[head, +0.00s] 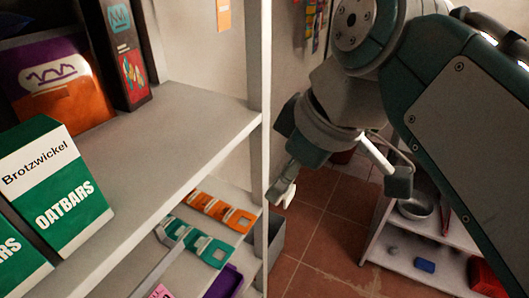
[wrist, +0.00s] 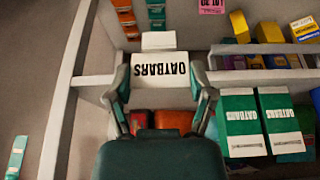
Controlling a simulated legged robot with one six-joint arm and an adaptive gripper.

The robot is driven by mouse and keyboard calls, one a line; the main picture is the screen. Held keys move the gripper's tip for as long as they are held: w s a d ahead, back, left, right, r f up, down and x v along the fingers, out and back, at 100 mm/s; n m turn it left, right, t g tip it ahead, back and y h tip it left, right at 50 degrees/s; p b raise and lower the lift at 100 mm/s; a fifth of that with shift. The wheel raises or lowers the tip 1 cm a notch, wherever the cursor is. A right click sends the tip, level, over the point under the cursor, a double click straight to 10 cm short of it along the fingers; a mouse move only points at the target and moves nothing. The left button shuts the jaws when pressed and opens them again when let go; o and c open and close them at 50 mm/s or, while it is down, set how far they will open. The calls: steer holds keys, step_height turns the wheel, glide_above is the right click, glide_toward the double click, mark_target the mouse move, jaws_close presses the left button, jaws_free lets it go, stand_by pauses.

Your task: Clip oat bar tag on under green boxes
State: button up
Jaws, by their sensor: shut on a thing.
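The oat bar tag (wrist: 160,68) is a white piece with black "OATBARS" lettering, upside down in the wrist view. My gripper (wrist: 160,88) is shut on it, a finger at each side. In the head view my gripper (head: 287,180) hangs right of the shelf post, and only a small white part of the tag (head: 288,193) shows. Green Brotzwickel oatbar boxes (head: 62,190) stand on the upper shelf at the left, well apart from my gripper. They also show in the wrist view (wrist: 241,122), right of the tag. The shelf edge (head: 165,205) runs below them.
A vertical shelf post (head: 258,110) stands between my gripper and the boxes. Orange (head: 220,211) and green (head: 205,246) clip strips lie on the lower shelf. A low shelf (head: 420,265) with small items stands at the right. Tiled floor lies between.

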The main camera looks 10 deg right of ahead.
steer(key=s+d, duration=0.3)
steer(key=d, duration=0.1)
steer(key=shift+s, duration=0.15)
stand_by(0.4)
steer(key=shift+s, duration=0.1)
